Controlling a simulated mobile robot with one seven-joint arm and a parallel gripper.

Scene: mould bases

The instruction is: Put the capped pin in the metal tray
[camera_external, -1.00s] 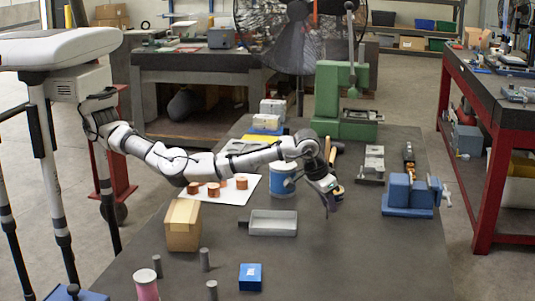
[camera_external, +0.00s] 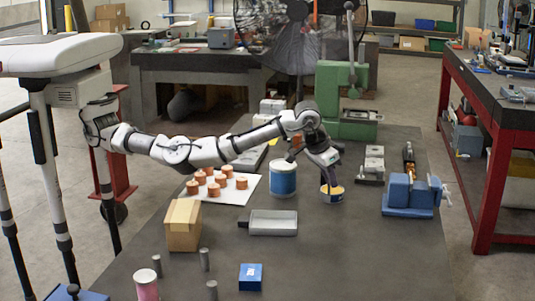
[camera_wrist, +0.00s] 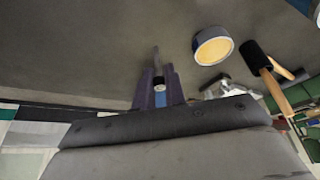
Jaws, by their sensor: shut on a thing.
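The metal tray (camera_external: 272,222) is a shallow grey rectangular tray with a dark tab at its left end, lying on the dark bench. My gripper (camera_external: 331,179) is to the right of and beyond the tray, above the bench. In the wrist view my gripper (camera_wrist: 158,90) is shut on a slim dark pin with a pale part between the fingers; I take it as the capped pin (camera_wrist: 157,57). Its tip sticks out past the fingers. The pin cannot be made out in the external view, and the tray cannot be made out in the wrist view.
A round tin with a yellow top (camera_external: 332,194) is just below my gripper in the picture. A blue-and-white can (camera_external: 283,180) stands to its left. A cardboard box (camera_external: 184,226) is left of the tray, a blue vise (camera_external: 408,194) right.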

